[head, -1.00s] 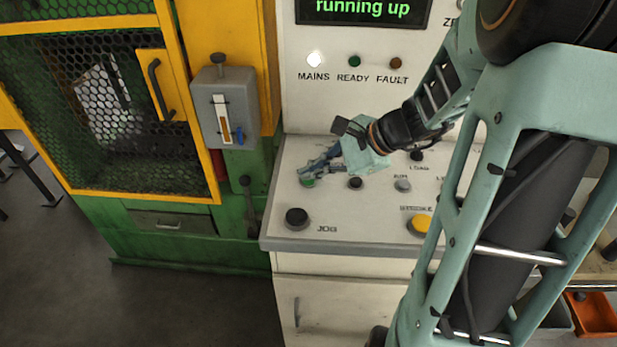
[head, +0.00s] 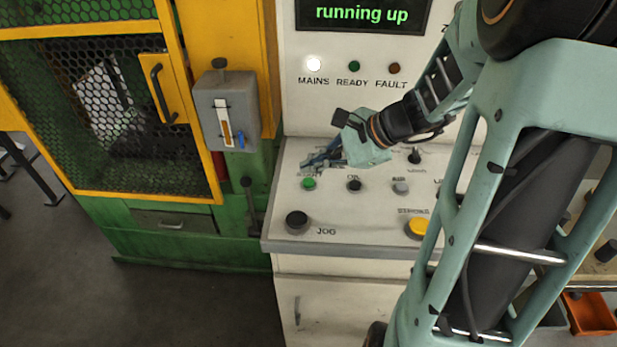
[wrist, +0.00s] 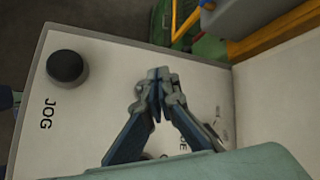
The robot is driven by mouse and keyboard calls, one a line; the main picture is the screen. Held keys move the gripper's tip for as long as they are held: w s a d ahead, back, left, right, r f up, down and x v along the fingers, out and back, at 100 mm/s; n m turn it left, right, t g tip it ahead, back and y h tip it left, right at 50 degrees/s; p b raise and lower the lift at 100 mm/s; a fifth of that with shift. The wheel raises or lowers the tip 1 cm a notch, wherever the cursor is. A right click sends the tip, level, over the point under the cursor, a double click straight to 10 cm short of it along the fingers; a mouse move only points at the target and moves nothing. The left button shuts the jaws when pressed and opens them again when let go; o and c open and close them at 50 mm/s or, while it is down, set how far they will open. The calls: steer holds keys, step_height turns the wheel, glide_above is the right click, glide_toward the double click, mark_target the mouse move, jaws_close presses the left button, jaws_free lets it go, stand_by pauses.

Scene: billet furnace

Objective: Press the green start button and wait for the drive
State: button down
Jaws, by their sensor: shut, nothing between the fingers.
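The green start button (head: 309,184) sits on the sloping top of the white control desk (head: 350,237), and nothing covers it in the head view. My gripper (head: 306,163) is just behind and above the button, apart from it in the picture. Its fingers are shut and empty; the wrist view shows the fingertips (wrist: 158,74) together. The display (head: 362,14) reads "running up" in green. Below it the MAINS lamp (head: 314,64) is lit white. The READY lamp (head: 354,66) is dark green and the FAULT lamp (head: 394,68) dark red-brown. The green button cannot be made out in the wrist view.
A black JOG button (head: 297,221) stands at the desk's front left, also in the wrist view (wrist: 67,65). A dark knob (head: 354,186), a grey button (head: 400,187) and a yellow button (head: 418,227) are to the right. A yellow-framed mesh guard (head: 130,110) stands left.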

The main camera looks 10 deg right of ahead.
mark_target(311, 182)
steer(key=shift+r+p, duration=1.3)
steer(key=shift+r, duration=0.7)
steer(key=shift+f, duration=0.1)
